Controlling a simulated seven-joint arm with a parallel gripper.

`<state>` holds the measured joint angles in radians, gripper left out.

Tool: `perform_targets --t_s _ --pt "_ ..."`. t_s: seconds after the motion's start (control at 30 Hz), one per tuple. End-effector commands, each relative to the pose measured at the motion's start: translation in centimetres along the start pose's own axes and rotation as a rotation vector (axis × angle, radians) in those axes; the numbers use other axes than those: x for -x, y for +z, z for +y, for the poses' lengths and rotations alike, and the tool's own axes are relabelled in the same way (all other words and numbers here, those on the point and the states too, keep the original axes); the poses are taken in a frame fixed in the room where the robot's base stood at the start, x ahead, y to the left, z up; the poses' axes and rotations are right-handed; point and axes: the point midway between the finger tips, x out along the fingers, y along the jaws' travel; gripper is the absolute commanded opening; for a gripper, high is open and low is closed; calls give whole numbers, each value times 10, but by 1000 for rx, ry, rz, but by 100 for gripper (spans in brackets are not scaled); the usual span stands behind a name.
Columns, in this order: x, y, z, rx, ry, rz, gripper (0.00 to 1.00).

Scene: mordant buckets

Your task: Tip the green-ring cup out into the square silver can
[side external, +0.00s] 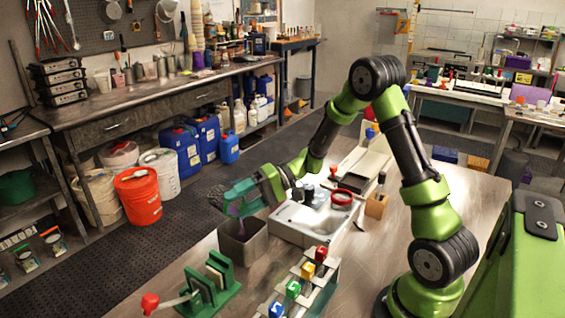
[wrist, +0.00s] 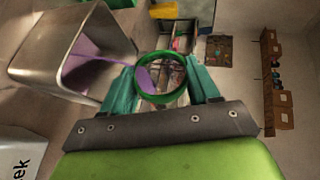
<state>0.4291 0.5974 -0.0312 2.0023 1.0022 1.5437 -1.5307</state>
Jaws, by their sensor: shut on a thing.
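My gripper (side external: 232,200) is above the square silver can (side external: 243,243), which stands upright on the bench. In the wrist view its teal fingers (wrist: 162,82) are shut on the green-ring cup (wrist: 160,101), one on each side. The cup is tilted, with purple liquid (wrist: 146,80) at its lip. A purple stream runs from the cup into the mouth of the can (wrist: 72,87). The stream (side external: 241,225) also shows in the side view, falling into the can. The fingers mostly hide the cup in the side view.
A pale basin unit (side external: 300,225) with a red-ring cup (side external: 342,196) stands right of the can. A green stand (side external: 208,285) with a red knob and a rack of coloured blocks (side external: 305,280) are in front. A wooden block (side external: 376,205) stands farther right.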

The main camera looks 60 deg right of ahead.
Motion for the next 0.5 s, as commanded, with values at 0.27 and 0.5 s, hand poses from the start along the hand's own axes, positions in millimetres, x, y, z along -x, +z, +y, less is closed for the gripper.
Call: perform_targets --t_s 0.27,0.5 --pt "1 0 0 26 -12 12 24" --pt "1 2 0 49 -23 18 24"
